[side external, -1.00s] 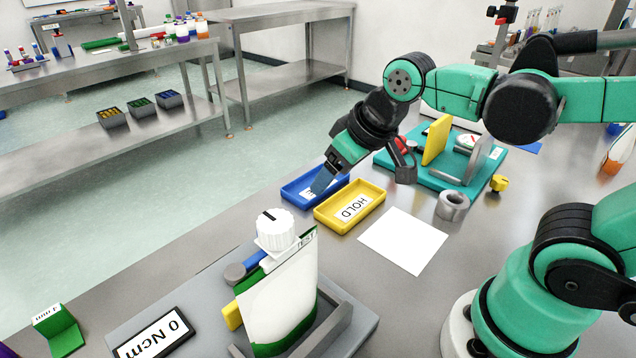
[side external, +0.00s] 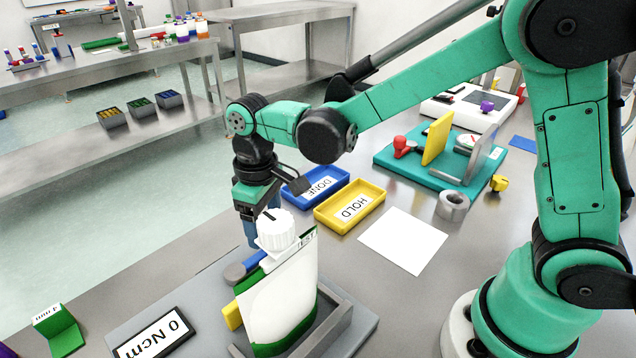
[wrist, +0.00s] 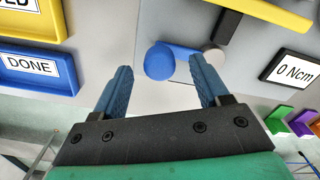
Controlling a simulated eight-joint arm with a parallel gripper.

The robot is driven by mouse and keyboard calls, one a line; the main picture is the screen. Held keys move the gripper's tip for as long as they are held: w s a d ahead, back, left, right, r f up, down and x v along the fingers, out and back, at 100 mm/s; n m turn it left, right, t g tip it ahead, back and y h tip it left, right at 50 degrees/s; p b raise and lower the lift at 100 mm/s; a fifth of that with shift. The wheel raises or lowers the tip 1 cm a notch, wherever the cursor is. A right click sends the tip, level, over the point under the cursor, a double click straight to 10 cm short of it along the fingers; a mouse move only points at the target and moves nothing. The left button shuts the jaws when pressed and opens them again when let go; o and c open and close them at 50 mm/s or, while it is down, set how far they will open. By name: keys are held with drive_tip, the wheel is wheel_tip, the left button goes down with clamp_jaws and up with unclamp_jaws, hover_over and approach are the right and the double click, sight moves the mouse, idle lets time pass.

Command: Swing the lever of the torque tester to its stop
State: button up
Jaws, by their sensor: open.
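The torque tester is a grey plate (side external: 125,335) with a "0 Ncm" display (side external: 155,335). Its blue lever (side external: 254,261) runs from a round grey hub (side external: 235,273); the wrist view shows the lever's rounded blue end (wrist: 158,62) and the hub (wrist: 214,56). A white-capped pouch (side external: 278,295) stands in the tester and partly hides the lever in the side view. My gripper (side external: 250,232) is open, pointing down behind the white cap (side external: 276,231). In the wrist view the blue end shows between my fingertips (wrist: 160,74); contact cannot be told.
Blue DONE (side external: 315,188) and yellow HOLD (side external: 350,207) trays lie right of my gripper. A yellow piece (side external: 232,316) sits beside the pouch. A green stand (side external: 58,332) is at the front left. A teal fixture (side external: 440,165) stands farther back. White paper (side external: 403,240) lies flat.

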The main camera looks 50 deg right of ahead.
drive_tip(key=shift+f, duration=0.9)
clamp_jaws()
idle(0.8)
